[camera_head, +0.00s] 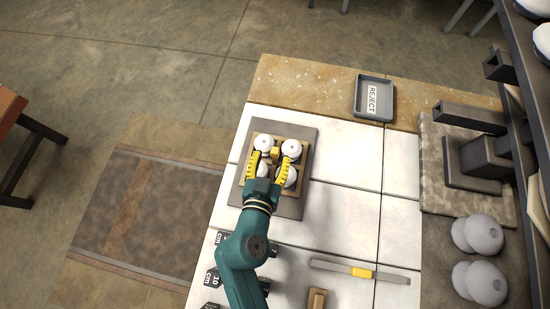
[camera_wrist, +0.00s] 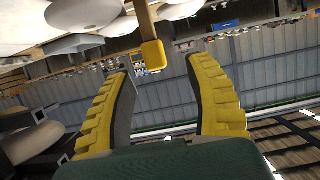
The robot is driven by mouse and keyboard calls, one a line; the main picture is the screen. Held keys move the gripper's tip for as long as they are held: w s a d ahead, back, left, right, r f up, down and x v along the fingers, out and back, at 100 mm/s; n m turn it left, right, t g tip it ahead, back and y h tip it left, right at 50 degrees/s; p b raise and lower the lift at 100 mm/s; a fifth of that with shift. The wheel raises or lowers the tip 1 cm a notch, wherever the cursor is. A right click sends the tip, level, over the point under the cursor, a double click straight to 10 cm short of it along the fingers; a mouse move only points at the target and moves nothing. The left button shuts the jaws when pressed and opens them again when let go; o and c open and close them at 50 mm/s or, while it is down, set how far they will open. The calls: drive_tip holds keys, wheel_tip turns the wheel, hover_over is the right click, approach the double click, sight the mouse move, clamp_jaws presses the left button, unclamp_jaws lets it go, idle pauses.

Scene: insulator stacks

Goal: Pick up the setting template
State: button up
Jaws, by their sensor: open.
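A tan wooden square frame (camera_head: 252,187) with a yellow block (camera_head: 275,153) at its middle looks like the setting template. It lies among several white insulators (camera_head: 290,148) on a dark grey plate (camera_head: 298,208). My gripper (camera_head: 268,158) is open over it, with a yellow finger on either side of the block. In the wrist view, the yellow block (camera_wrist: 153,54) sits on the end of a tan bar, just beyond and between my open fingertips (camera_wrist: 158,68). No contact shows. My fingers and arm hide part of the frame.
A grey REJECT tray (camera_head: 374,98) stands at the back. A bar with a yellow slider (camera_head: 362,272) lies at the front right, near a small wooden block (camera_head: 317,299). Dark shelving (camera_head: 490,160) and stacked grey insulators (camera_head: 478,235) are at right.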

sight(274, 154)
drive_tip(key=x, duration=0.3)
drive_tip(key=shift+w+d+f, duration=0.15)
drive_tip(key=shift+w+d, duration=0.05)
drive_tip(key=shift+w, duration=0.1)
drive_tip(key=shift+s, duration=0.1)
clamp_jaws()
